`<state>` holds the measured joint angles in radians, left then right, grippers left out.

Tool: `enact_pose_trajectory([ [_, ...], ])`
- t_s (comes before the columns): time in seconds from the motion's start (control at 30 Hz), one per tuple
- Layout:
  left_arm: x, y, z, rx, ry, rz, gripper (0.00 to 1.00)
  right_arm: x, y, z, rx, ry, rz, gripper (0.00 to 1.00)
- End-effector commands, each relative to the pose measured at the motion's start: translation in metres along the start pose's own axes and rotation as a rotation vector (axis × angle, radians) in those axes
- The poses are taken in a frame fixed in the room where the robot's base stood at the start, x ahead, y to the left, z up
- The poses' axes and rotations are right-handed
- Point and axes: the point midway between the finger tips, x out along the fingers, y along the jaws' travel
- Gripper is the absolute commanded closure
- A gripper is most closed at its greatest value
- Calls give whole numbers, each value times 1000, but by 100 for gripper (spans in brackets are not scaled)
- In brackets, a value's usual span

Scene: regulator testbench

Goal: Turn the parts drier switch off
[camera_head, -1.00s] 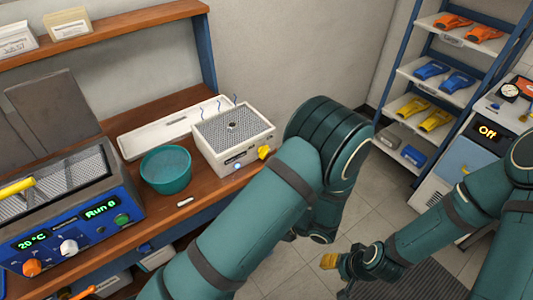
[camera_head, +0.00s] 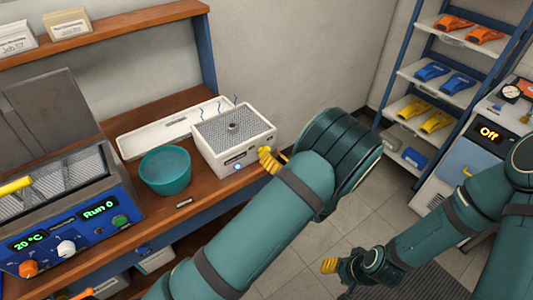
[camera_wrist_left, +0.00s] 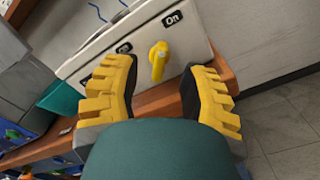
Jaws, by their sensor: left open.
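The parts drier is a white box (camera_head: 236,135) with a mesh top at the right end of the bench. Its yellow switch (camera_wrist_left: 158,60) shows in the left wrist view on the white front panel, below and left of an "On" label (camera_wrist_left: 172,18). Another dark label (camera_wrist_left: 124,48) is at its left, too small to read surely. My left gripper (camera_wrist_left: 160,88) is open, with a yellow finger on each side below the switch, not closed on it. In the head view its finger (camera_head: 269,160) is at the drier's right corner and hides the switch. My right gripper (camera_head: 331,265) is low over the floor.
A teal bowl (camera_head: 165,171) stands left of the drier, with a white tray (camera_head: 160,131) behind it. A blue-fronted machine (camera_head: 75,228) reading "Run 0" is at the left. A shelf rack (camera_head: 445,80) and a machine showing "Off" (camera_head: 488,133) stand at the right.

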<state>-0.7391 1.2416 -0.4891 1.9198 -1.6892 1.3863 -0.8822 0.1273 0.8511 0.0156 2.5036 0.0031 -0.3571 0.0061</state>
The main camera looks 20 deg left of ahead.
Motion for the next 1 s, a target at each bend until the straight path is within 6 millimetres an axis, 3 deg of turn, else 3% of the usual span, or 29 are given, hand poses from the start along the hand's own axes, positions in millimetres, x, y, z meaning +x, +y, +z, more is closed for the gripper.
enact_pose_trajectory([
  [0.23,30,0,-1,0,1,1,58,2,1,1,-1,-2,0,53],
  [0.63,36,0,0,0,0,-1,58,2,1,1,-1,-3,0,53],
  [0.67,36,0,0,0,0,-1,62,2,1,1,-1,-3,0,53],
  [0.77,36,0,0,0,0,-1,97,2,1,1,-1,-3,0,53],
  [1.0,36,0,0,0,0,0,100,2,1,1,-1,-2,0,53],
])
